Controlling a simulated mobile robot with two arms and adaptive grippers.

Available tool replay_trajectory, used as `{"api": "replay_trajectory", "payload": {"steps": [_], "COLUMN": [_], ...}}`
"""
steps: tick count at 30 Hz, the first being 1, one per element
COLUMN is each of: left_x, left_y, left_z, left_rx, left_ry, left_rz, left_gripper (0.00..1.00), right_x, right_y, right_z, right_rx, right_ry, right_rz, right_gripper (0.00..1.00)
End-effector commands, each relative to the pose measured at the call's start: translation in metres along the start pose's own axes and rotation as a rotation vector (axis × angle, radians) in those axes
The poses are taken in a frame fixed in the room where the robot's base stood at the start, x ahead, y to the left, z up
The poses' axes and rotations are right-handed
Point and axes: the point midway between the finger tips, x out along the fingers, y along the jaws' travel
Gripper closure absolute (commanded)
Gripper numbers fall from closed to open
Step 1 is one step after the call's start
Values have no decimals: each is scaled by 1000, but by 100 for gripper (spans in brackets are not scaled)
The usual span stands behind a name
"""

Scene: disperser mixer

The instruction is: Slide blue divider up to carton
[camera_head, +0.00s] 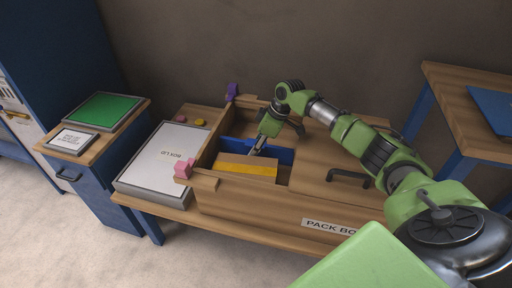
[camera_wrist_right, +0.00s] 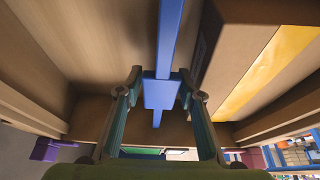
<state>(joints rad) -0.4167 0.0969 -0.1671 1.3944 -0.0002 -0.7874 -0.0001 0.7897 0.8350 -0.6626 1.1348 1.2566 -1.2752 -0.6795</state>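The blue divider (camera_head: 283,154) stands across the open bay of the wooden pack box (camera_head: 270,208). The carton (camera_head: 248,164), brown with a yellow stripe, is in the same bay, on the near side of the divider. My right gripper (camera_head: 256,151) reaches down to the divider and hides part of it. In the right wrist view, the divider (camera_wrist_right: 171,35) runs between my two fingers, with its tab (camera_wrist_right: 161,93) between the fingertips; contact is unclear. The carton (camera_wrist_right: 235,60) lies to the right there, with a gap between it and the divider. My left gripper is out of view.
Wooden walls and a covered part with a dark handle (camera_head: 348,179) surround the bay. A pink block (camera_head: 183,169) and a purple block (camera_head: 232,90) sit on the box rim. A grey-white lidded tray (camera_head: 168,158) is at left. A wooden table (camera_head: 465,100) stands at right.

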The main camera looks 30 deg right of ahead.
Motion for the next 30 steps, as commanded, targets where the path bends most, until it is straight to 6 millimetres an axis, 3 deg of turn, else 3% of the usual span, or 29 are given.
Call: {"api": "replay_trajectory", "payload": {"steps": [11,24,30], "left_x": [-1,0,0], "left_y": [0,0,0], "left_z": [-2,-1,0], "left_rx": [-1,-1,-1], "left_ry": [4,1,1], "left_rz": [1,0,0], "left_gripper": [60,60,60], "right_x": [-9,-95,-116], "right_y": [0,0,0], "right_z": [1,0,0], "right_rx": [-1,-1,0], "right_ry": [-1,-1,0], "right_rz": [1,1,1], "right_gripper": [65,65,65]}}
